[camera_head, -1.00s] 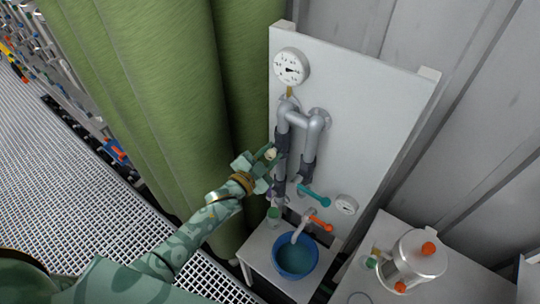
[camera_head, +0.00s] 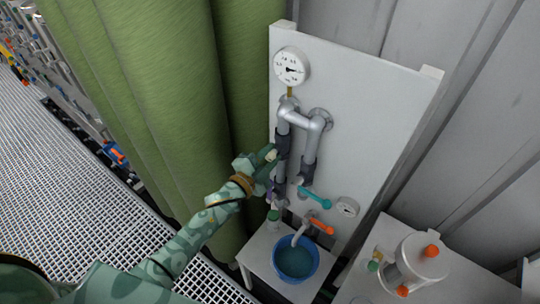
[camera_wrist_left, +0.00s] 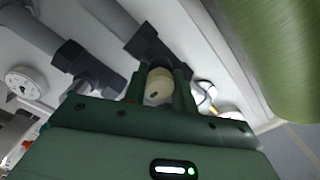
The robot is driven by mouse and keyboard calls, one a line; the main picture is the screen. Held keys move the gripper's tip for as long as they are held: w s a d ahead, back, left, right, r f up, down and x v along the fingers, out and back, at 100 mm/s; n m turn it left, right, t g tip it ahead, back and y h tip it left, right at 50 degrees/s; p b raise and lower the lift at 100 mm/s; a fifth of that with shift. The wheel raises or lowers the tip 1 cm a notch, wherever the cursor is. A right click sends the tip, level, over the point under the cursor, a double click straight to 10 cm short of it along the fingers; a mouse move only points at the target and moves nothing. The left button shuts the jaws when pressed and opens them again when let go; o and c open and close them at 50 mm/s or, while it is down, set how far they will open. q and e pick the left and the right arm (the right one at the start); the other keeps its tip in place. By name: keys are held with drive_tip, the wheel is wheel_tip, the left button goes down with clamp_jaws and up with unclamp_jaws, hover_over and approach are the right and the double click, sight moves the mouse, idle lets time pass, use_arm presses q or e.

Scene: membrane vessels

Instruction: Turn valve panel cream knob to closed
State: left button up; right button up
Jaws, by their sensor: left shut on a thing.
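The white valve panel (camera_head: 375,100) stands upright with grey pipes (camera_head: 311,147) on its face. The cream knob (camera_wrist_left: 158,88) shows in the left wrist view between the fingers of my left gripper (camera_wrist_left: 160,90), which is shut on it. In the head view the left gripper (camera_head: 270,160) reaches the left side of the pipes, and only a small bit of the cream knob (camera_head: 272,154) shows there. The knob's exact turn angle is hard to tell. My right gripper is not in view.
A teal lever (camera_head: 314,196) and an orange lever (camera_head: 322,227) sit lower on the panel. A blue bowl (camera_head: 317,262) stands below a spout. A round gauge (camera_head: 292,66) is at the top. Green vessels (camera_head: 150,90) rise close on the left. A metal pot (camera_head: 424,256) stands at right.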

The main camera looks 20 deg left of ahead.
use_arm(q)
drive_tip(key=shift+f, duration=0.1)
drive_tip(key=o, duration=1)
drive_tip(key=b+v, duration=0.1)
drive_tip(key=v, duration=1.5)
drive_tip(key=shift+s, duration=0.2)
